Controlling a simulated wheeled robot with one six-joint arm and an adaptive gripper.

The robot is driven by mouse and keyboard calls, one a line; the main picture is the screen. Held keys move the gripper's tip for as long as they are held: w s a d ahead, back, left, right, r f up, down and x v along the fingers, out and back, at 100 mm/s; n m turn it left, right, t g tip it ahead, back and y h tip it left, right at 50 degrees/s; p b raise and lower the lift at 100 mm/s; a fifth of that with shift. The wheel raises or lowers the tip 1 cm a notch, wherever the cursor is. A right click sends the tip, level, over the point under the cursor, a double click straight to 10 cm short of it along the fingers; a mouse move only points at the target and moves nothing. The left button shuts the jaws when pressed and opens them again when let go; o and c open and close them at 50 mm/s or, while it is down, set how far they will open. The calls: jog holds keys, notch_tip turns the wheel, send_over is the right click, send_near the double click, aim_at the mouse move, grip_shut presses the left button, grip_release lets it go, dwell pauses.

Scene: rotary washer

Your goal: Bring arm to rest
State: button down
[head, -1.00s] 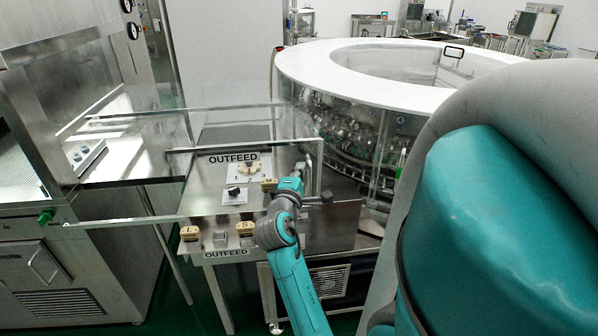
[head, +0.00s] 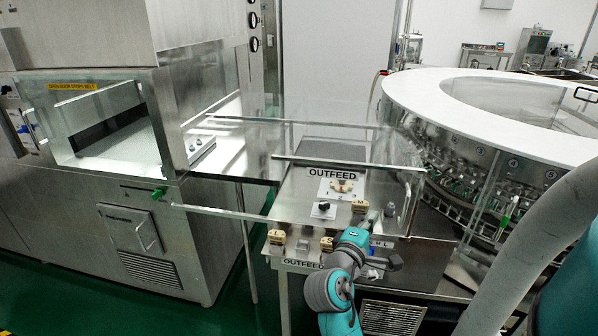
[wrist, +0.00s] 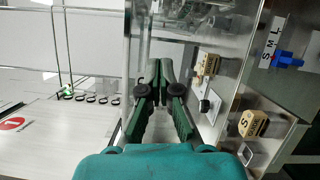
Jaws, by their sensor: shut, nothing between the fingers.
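My teal and grey arm reaches up from the bottom of the head view. My gripper (head: 373,215) is at the right side of the outfeed panel, close to the clear guard. In the wrist view, my gripper (wrist: 162,64) shows its dark green fingers brought together at the tips, with nothing held. The panel (head: 285,208) carries tan blocks, a black knob (head: 323,206) and OUTFEED labels. The wrist view also shows the black knob (wrist: 206,105), a tan block marked S (wrist: 253,123) and a blue knob (wrist: 288,60) beside an S M L label.
A round white-topped washer (head: 420,90) with glass items inside stands at the right. A steel cabinet (head: 170,225) with a green knob (head: 159,192) stands at the left. Clear guard panels with metal rails (head: 350,164) surround the outfeed. Green floor is open at lower left.

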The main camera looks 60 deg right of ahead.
jog(key=w+a+f+n+t+y, duration=0.2)
jog(key=w+a+f+t+y, duration=0.15)
jog(key=a+f+t, duration=0.55)
jog(key=w+a+f+n+t+y, duration=0.25)
jog(key=a+f+y, duration=0.4)
jog(key=a, duration=0.65)
jog(key=s+a+f+m+t+y, duration=0.1)
jog(key=s+a+m+t+y, duration=0.2)
jog(key=s+a, duration=1.6)
jog(key=m+y, duration=0.3)
jog(key=y, duration=0.2)
jog(key=shift+a, duration=0.1)
